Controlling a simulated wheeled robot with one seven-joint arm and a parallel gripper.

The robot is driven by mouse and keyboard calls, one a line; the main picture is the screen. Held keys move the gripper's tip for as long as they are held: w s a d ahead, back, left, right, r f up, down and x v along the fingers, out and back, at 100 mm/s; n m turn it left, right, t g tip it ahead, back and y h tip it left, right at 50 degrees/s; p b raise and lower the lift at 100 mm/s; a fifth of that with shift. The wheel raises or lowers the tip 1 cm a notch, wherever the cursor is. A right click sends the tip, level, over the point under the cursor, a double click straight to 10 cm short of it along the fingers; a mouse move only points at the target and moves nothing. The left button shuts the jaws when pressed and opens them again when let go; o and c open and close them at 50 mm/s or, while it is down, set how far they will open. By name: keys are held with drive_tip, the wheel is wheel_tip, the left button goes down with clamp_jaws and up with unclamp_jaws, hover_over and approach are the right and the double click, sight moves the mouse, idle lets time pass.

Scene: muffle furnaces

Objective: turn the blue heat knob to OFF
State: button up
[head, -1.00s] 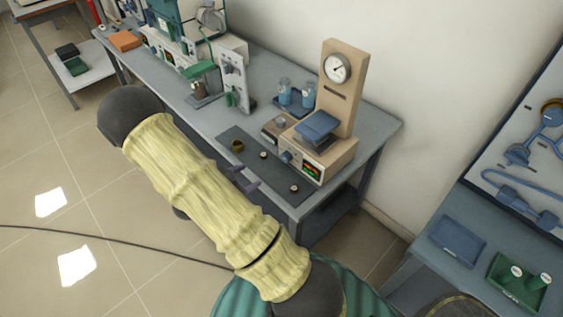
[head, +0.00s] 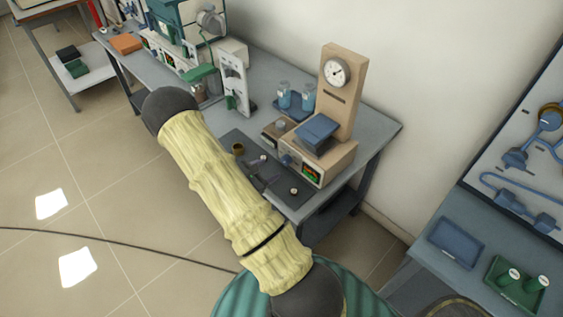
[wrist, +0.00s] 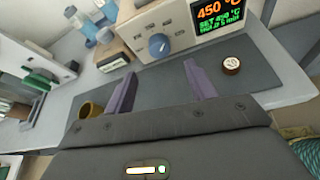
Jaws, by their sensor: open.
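The blue heat knob (wrist: 159,44) is on the pale front panel of the beige furnace unit (wrist: 145,22). In the head view the knob (head: 286,160) is small, left of the lit display. My gripper (wrist: 159,75) is open and empty, its two purple fingers spread over the dark mat and pointing toward the panel. The knob shows between and beyond the fingertips, with a gap. In the head view my gripper (head: 264,172) is low in front of the unit, partly hidden by my arm.
On the dark mat (wrist: 250,85) are a brown-and-white round piece (wrist: 231,66) and a brass-coloured cup (wrist: 90,109). A blue plate (head: 318,129) sits on the unit, below a dial gauge (head: 336,71). Blue-filled bottles (head: 285,95) stand behind.

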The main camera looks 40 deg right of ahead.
sight(283, 162)
drive_tip(key=p+x, duration=0.1)
drive_tip(key=x, duration=0.7)
drive_tip(key=shift+d, duration=0.15)
drive_tip(key=c, duration=1)
